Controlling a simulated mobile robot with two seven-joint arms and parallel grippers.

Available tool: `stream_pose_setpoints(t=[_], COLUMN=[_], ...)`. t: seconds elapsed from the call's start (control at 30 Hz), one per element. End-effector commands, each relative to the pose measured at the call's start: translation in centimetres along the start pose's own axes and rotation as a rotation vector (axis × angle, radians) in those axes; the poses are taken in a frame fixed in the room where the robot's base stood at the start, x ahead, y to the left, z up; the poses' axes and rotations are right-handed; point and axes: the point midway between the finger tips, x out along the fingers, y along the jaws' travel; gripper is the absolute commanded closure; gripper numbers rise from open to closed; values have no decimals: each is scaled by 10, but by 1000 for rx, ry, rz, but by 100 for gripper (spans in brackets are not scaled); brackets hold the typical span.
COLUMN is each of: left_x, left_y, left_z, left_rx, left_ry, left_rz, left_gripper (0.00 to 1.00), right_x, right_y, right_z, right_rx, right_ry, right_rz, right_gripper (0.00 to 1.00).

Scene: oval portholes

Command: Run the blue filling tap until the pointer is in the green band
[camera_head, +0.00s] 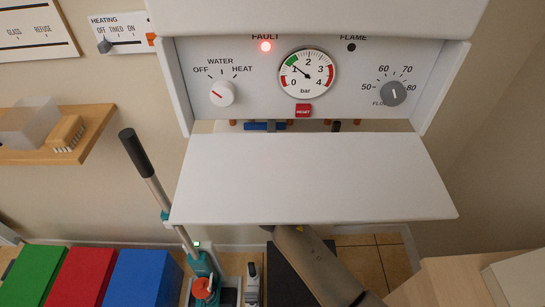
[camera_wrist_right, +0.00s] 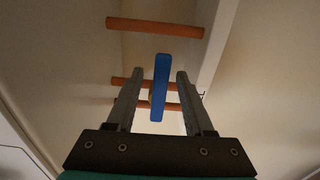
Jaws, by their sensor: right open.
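The blue filling tap (camera_head: 262,126) shows as a blue bar under the boiler, behind the lowered white flap. In the right wrist view the blue tap handle (camera_wrist_right: 160,95) stands lengthwise between the fingers of my right gripper (camera_wrist_right: 160,76). That gripper is open, with a gap on each side of the handle. In the head view the flap hides most of it. The pressure gauge (camera_head: 307,74) has a green band (camera_head: 291,61) at upper left and red bands at both ends. Its small pointer leans to the upper left, near the 1. My left gripper is not in view.
The lowered white flap (camera_head: 310,178) juts out above my right arm. Copper pipes (camera_wrist_right: 155,28) run close to the tap. A red reset button (camera_head: 304,111) sits below the gauge, and the red fault lamp (camera_head: 265,46) is lit.

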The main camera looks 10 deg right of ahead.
Motion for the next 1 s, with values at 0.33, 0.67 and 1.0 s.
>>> stream_pose_setpoints(t=[0.33,0.67,1.0], left_x=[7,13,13], left_y=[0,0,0], left_z=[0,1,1], left_rx=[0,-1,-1], left_ry=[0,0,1], left_rz=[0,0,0], left_gripper=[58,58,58], right_x=[-70,-109,-114], right_y=[-2,-1,0], right_z=[1,0,0], right_rx=[0,-1,-1], right_ry=[-1,-1,-1], right_rz=[-3,-1,0], right_gripper=[48,48,48])
